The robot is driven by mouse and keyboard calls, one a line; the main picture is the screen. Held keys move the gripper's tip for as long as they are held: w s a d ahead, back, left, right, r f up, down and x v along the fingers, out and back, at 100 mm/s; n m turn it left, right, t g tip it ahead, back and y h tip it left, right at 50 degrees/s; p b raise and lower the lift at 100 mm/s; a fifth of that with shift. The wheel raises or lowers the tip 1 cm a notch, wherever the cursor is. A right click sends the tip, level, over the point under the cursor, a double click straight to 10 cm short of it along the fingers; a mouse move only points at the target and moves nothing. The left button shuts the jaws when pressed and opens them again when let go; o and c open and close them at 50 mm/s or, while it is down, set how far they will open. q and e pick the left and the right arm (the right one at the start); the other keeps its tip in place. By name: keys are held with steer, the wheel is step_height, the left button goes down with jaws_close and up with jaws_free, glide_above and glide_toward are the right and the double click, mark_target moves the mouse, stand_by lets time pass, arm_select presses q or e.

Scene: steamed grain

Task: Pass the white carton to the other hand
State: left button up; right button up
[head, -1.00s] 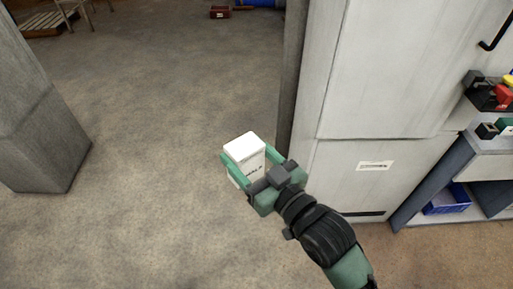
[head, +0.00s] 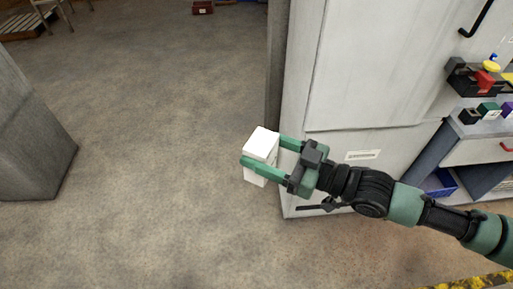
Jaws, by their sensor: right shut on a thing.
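The white carton (head: 262,143) is in the middle of the head view, held up above the floor. My right gripper (head: 268,158) comes in from the right and is shut on it, with one green finger along the near side and the other at the far side. The carton's left end and top are free of the fingers; part of its near side is hidden behind a finger. My left gripper is not in view.
A tall pale cabinet (head: 360,80) stands just behind my right arm. A shelf unit (head: 480,150) with a blue bin (head: 440,183) is at the right. A grey pillar (head: 30,130) is at the left. The floor between is clear.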

steer(key=shift+w+d, duration=0.1)
steer(key=shift+d, duration=0.3)
steer(key=shift+r+g, duration=0.1)
steer(key=shift+g, duration=0.2)
steer(key=shift+n, duration=0.3)
